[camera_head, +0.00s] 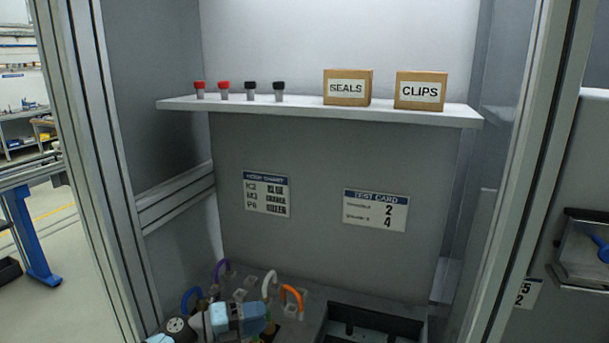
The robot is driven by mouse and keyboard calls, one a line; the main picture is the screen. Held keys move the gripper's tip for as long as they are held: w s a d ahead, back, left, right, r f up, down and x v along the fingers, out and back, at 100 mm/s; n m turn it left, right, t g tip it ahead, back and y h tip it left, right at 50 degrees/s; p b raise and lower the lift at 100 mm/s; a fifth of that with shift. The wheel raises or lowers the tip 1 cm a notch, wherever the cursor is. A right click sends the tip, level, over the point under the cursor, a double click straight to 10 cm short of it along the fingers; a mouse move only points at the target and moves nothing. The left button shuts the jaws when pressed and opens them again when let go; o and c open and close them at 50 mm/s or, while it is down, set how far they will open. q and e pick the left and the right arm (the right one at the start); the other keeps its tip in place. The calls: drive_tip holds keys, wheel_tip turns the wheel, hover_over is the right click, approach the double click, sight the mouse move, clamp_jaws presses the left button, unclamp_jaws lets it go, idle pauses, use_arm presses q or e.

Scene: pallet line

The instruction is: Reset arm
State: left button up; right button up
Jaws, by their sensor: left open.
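My left arm comes in at the bottom edge, left of the middle. Its left gripper (266,328) is low over the bench inside the bay, beside several bent coloured cables or hoses. Its fingertips are small and partly cut off by the bottom edge. It is open, and I see nothing held in it. My right gripper is not in view.
An orange hose (295,296), a purple one (221,267) and a black tray (375,318) are near the gripper. A shelf (300,104) above carries small capped vials, a SEALS box (347,88) and a CLIPS box (420,91). Metal posts flank the bay.

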use_arm(q)
drive_tip(key=s+a+f+n+t+y+p, duration=0.1)
drive_tip(key=s+a+f+n+y, duration=0.2)
drive_tip(key=s+f+n, duration=0.3)
drive_tip(key=s+a+f+n+t+y+p, duration=0.1)
drive_tip(key=s+f+n+y, duration=0.5)
drive_tip(key=s+n, duration=0.8)
drive_tip(key=s+a+f+n+t+y+p, duration=0.1)
drive_tip(key=s+a+f+n+t+y, duration=0.2)
drive_tip(key=s+n, duration=0.8)
wheel_tip(320, 180, down, 4)
drive_tip(key=shift+s+a+r+y+p, duration=0.2)
drive_tip(key=shift+s+a+y+p, duration=0.1)
drive_tip(key=shift+a+y, duration=0.65)
